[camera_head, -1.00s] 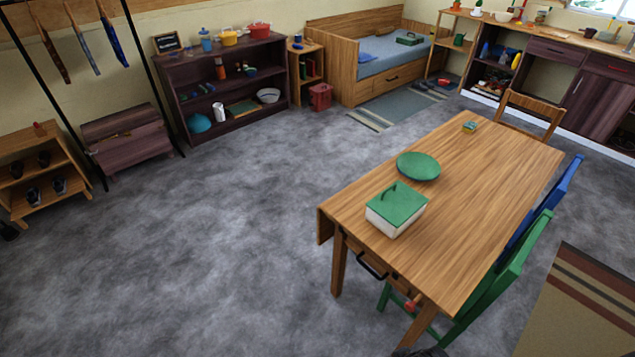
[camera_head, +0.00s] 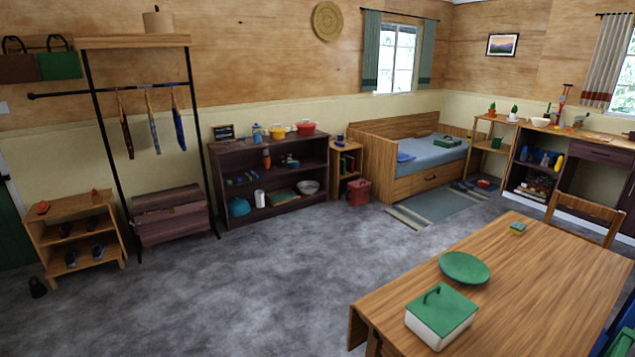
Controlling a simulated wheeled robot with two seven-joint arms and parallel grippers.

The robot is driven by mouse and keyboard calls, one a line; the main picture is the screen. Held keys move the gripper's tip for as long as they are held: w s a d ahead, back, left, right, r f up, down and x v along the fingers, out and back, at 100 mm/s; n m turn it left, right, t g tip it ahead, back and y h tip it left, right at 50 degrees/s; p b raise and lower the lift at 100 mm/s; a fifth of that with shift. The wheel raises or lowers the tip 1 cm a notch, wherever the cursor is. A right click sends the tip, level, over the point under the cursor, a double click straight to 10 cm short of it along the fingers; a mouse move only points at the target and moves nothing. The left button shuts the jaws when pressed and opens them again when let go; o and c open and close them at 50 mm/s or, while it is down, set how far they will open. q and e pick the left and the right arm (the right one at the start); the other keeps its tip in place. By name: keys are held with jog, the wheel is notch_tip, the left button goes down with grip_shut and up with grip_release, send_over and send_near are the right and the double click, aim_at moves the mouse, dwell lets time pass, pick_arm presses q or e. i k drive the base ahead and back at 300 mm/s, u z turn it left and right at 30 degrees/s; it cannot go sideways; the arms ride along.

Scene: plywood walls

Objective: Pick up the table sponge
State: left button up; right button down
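A small sponge (camera_head: 517,228), yellow with a green-blue top, lies near the far end of the wooden table (camera_head: 545,275). The table stands at the lower right. A green round plate (camera_head: 464,267) lies on the table between the sponge and a white box with a green lid (camera_head: 441,316). Nothing touches the sponge. Neither of my grippers shows in the head view.
A wooden chair (camera_head: 584,213) stands at the table's far end, behind the sponge. Green and blue chairs show partly at the lower right edge. Open grey floor (camera_head: 240,290) lies left of the table. Shelves and a bed (camera_head: 430,180) line the back wall.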

aim_at(517, 228)
jog(key=u, duration=0.45)
jog(key=i, duration=4.2)
jog(key=z, duration=0.65)
